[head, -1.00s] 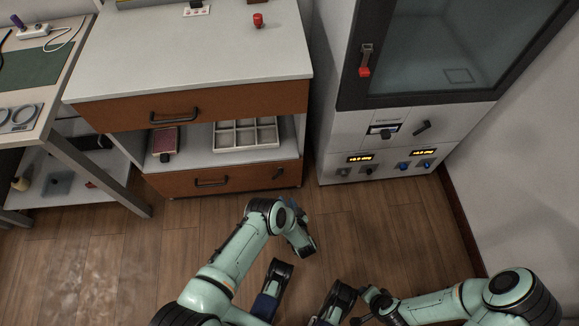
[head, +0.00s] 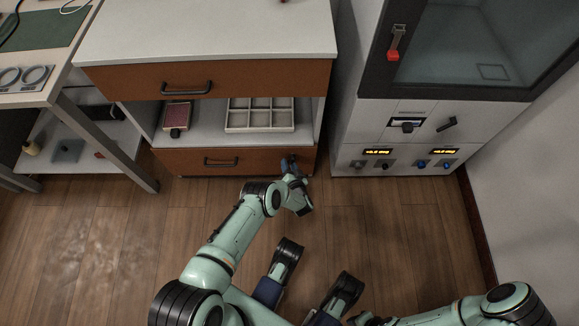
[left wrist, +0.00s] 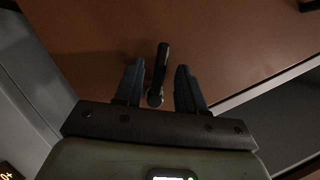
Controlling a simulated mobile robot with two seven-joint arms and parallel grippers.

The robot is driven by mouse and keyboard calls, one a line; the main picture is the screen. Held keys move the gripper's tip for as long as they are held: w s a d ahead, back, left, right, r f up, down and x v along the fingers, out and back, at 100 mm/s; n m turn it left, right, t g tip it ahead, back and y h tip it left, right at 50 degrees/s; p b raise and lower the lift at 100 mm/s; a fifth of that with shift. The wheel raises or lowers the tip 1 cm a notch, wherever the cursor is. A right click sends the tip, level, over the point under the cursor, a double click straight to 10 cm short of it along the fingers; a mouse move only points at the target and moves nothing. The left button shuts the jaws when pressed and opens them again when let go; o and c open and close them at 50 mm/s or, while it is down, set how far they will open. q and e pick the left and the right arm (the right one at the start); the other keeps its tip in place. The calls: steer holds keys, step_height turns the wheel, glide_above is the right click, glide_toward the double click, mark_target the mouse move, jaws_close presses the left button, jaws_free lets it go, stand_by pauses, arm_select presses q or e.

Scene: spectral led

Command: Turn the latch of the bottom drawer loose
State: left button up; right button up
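The bottom drawer (head: 257,161) is a brown front low in the cabinet, and it looks shut. Its dark latch (left wrist: 159,73) shows in the left wrist view as a short bar standing out from the brown front (left wrist: 225,40). My left gripper (head: 288,163) is at the drawer's right end and covers the latch in the head view. In the left wrist view the left gripper (left wrist: 160,84) is open, with one blue finger on each side of the latch and visible gaps between. My right arm lies along the bottom edge of the head view; its fingers cannot be made out.
The bottom drawer has a black handle (head: 220,162). Above it are an open shelf with a sectioned tray (head: 260,127) and a brown top drawer (head: 265,80). A white cabinet (head: 360,130) with knobs stands close on the right, a table (head: 100,135) on the left. Floor in front is open.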

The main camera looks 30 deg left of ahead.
steer(key=shift+s, duration=0.1)
arm_select(q)
jaws_close()
stand_by(0.3)
steer(key=shift+w+d+n+t+h+p, duration=0.1)
steer(key=shift+w+d+n+t+h, duration=0.35)
steer(key=shift+n+h, duration=0.8)
steer(key=shift+w+d+n+t+h+p, duration=0.15)
steer(key=shift+d+n+t+h, duration=0.4)
steer(key=shift+n, duration=1.35)
steer(key=shift+w+d+n+t+h+p, duration=0.1)
steer(key=shift+w+d+n+t+h, duration=0.15)
steer(key=shift+n+t+h, duration=0.8)
arm_select(e)
steer(key=shift+w+a+r, duration=0.1)
steer(key=shift+w+r, duration=0.15)
steer(key=shift+w, duration=0.45)
arm_select(q)
steer(key=shift+n+g, duration=0.35)
steer(key=shift+n, duration=0.25)
